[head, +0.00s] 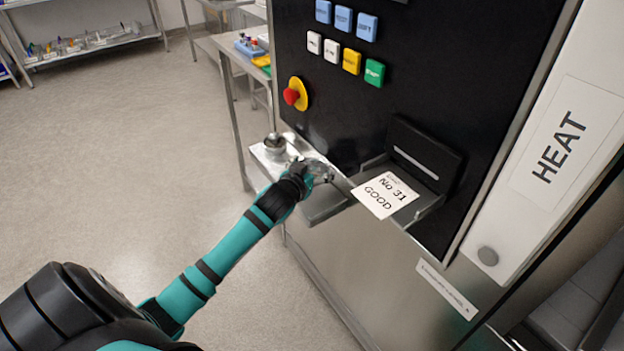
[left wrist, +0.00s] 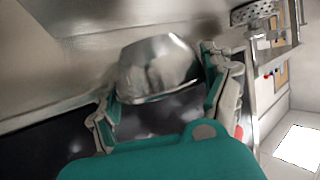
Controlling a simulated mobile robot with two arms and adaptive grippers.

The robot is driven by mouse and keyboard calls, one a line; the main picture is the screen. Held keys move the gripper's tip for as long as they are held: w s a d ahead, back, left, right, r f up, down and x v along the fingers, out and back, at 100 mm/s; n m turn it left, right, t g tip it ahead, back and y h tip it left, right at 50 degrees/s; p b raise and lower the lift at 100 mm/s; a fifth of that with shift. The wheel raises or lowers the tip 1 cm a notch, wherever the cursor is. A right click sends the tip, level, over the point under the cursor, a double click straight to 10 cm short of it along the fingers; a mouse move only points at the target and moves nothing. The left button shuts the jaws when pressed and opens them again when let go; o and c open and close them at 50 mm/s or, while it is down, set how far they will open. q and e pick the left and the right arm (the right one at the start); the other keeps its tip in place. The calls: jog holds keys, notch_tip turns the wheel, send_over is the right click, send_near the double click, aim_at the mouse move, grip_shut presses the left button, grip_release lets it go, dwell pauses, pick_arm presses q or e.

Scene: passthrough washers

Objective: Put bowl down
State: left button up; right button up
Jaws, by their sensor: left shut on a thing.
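My left gripper (head: 312,172) is at the metal ledge on the front of the black machine panel. In the left wrist view, a shiny metal bowl (left wrist: 158,68) sits between its two fingers, and the gripper is shut on it. In the head view the gripper partly hides this bowl (head: 322,171), which is small and blurred there. I cannot tell whether the bowl touches the ledge. A second small metal bowl (head: 275,143) stands on the left part of the ledge (head: 262,155). My right gripper is not in view.
Above are a red stop button (head: 294,94) and several coloured buttons. A steel table (head: 232,50) stands behind at the left. Open floor lies left of the machine.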

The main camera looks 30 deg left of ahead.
pick_arm(q)
notch_tip(320, 180, down, 3)
jog(key=shift+f, duration=0.25)
jog(key=o, duration=0.7)
jog(key=shift+f, duration=0.1)
jog(key=o, duration=0.4)
jog(key=shift+c, duration=0.2)
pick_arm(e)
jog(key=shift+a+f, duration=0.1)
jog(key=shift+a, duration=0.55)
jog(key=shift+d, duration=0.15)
